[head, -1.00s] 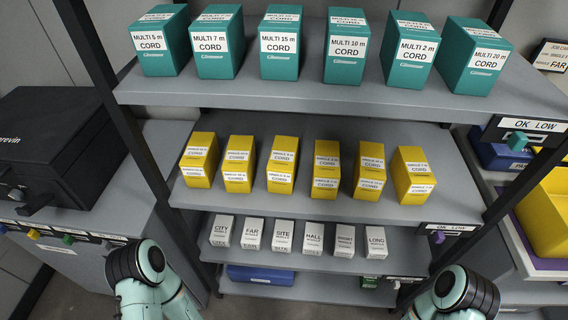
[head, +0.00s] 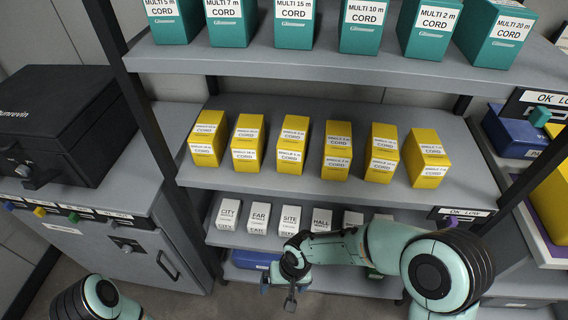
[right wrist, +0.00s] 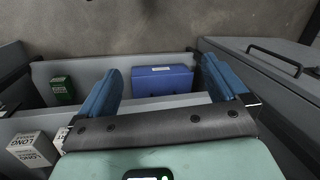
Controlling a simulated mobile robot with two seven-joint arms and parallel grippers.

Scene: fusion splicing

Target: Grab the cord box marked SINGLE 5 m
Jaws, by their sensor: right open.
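Several yellow cord boxes stand in a row on the middle shelf (head: 330,195) in the head view. The third from the left, a yellow box (head: 292,146), seems to read SINGLE 5 m, but the print is too small to be certain. My right gripper (head: 290,298) is open and empty, below and in front of the yellow row, near the lower shelf. It also shows in the right wrist view (right wrist: 160,68), pointing toward the low shelves and floor. My left gripper is not in view; only part of the left arm shows at bottom left.
Teal MULTI cord boxes (head: 363,25) stand on the upper shelf. White boxes (head: 259,217) stand on the shelf below, partly hidden by my right arm. A blue box (right wrist: 163,80) lies lower. A black case (head: 62,125) is at left. The middle shelf's front strip is clear.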

